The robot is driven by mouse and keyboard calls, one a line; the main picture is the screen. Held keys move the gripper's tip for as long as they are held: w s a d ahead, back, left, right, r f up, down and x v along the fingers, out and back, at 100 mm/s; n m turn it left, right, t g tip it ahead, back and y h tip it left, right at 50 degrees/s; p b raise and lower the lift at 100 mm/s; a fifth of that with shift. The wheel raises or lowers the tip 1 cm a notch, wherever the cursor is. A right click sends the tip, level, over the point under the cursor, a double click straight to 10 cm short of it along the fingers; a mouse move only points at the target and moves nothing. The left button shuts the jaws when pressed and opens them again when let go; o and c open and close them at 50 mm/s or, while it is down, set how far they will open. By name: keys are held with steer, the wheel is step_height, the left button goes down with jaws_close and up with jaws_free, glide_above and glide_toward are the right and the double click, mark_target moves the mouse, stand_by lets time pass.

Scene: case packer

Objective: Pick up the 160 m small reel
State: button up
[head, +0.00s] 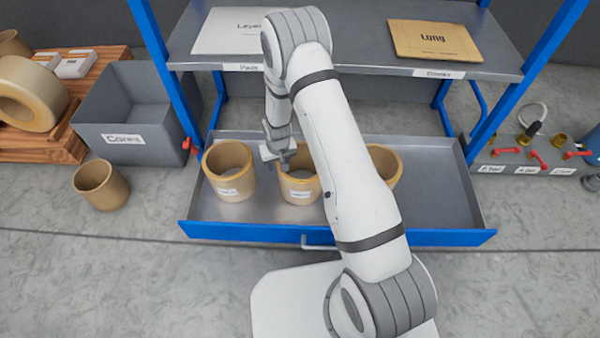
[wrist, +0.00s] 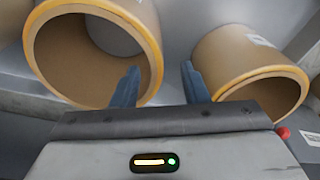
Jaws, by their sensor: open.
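Three tan ring-shaped reels stand in the open grey drawer: a left one (head: 229,171), a middle one (head: 300,188) and a right one (head: 384,165), partly hidden by my arm. The left and middle reels bear white labels too small to read, so I cannot tell which is the 160 m small reel. My gripper (head: 281,160) hangs close above the rear left of the middle reel. A reel (wrist: 147,25) lies beyond the left finger and another reel (wrist: 235,55) beyond the right finger.
The blue-edged drawer (head: 440,200) has bare floor at its right. A grey "Cores" bin (head: 125,110) and a loose core (head: 101,185) stand left. Valves with red handles (head: 538,160) are at right.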

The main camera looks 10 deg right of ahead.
mark_target(279, 170)
steer(key=f+b, duration=0.1)
steer(key=f, duration=0.1)
steer(key=w+f+b, duration=0.1)
steer(key=f, duration=0.2)
steer(key=f+b, duration=0.1)
steer(key=f, duration=0.1)
steer(key=shift+w+f, duration=0.15)
steer(key=shift+w, duration=0.25)
jaws_close()
stand_by(1.0)
